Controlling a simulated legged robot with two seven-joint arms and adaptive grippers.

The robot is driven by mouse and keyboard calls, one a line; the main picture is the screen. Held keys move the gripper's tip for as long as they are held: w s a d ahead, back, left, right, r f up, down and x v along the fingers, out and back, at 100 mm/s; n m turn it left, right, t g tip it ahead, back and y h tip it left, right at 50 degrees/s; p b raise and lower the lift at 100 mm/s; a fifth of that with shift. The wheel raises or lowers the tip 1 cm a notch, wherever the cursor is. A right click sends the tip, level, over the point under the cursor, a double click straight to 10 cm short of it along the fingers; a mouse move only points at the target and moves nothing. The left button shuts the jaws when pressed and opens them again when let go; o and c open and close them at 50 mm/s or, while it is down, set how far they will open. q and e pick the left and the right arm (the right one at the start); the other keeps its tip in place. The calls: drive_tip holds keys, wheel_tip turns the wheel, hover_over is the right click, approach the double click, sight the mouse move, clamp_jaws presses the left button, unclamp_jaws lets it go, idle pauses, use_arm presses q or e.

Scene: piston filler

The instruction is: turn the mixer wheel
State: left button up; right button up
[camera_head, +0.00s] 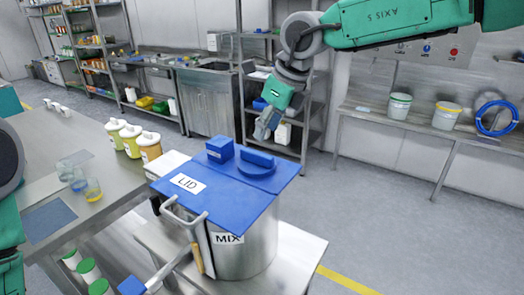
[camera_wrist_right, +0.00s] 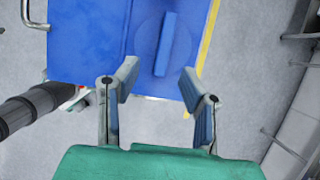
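The mixer (camera_head: 245,245) is a steel vessel marked MIX, with a flat blue lid (camera_head: 225,190) marked LID. A round blue wheel (camera_head: 256,170) with a raised grip bar lies on the lid's far right part. The wheel and its bar (camera_wrist_right: 165,45) also show in the right wrist view, beyond the fingertips. My right gripper (camera_head: 266,125) hangs above and behind the lid, apart from the wheel. In the right wrist view its two fingers (camera_wrist_right: 158,85) are spread with nothing between them. My left arm shows at the left edge; its gripper is out of view.
A grey bar handle (camera_head: 185,222) stands at the mixer's left front. A blue box (camera_head: 220,149) sits on the lid beside the wheel. A steel table (camera_head: 60,150) with bottles and glasses is at left. A bench (camera_head: 430,125) with buckets is at right. Floor is clear behind the mixer.

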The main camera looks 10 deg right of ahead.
sight(256, 152)
drive_tip(key=w+a+f, duration=0.1)
drive_tip(key=f, duration=0.1)
drive_tip(key=w+a+f, duration=0.1)
drive_tip(key=f, duration=0.1)
drive_tip(key=w+a+f, duration=0.1)
drive_tip(key=a+f, duration=0.1)
drive_tip(key=shift+a, duration=0.1)
drive_tip(key=d+f, duration=0.1)
drive_tip(key=d, duration=0.2)
drive_tip(key=d+f, duration=0.1)
drive_tip(key=shift+d+f, duration=0.35)
drive_tip(key=shift+w+d+f, duration=0.1)
drive_tip(key=shift+d, duration=0.05)
drive_tip(key=shift+a, duration=0.35)
drive_tip(key=a, duration=0.3)
drive_tip(key=shift+w+a+r, duration=0.1)
drive_tip(key=shift+a+r, duration=0.1)
drive_tip(key=shift+a, duration=0.2)
clamp_jaws()
drive_tip(key=shift+d+f, duration=0.15)
drive_tip(key=shift+d, duration=0.9)
use_arm(q)
drive_tip(key=shift+w+a+f, duration=0.2)
drive_tip(key=shift+w+a, duration=0.25)
drive_tip(key=shift+a, duration=0.15)
use_arm(e)
drive_tip(key=shift+a, duration=0.35)
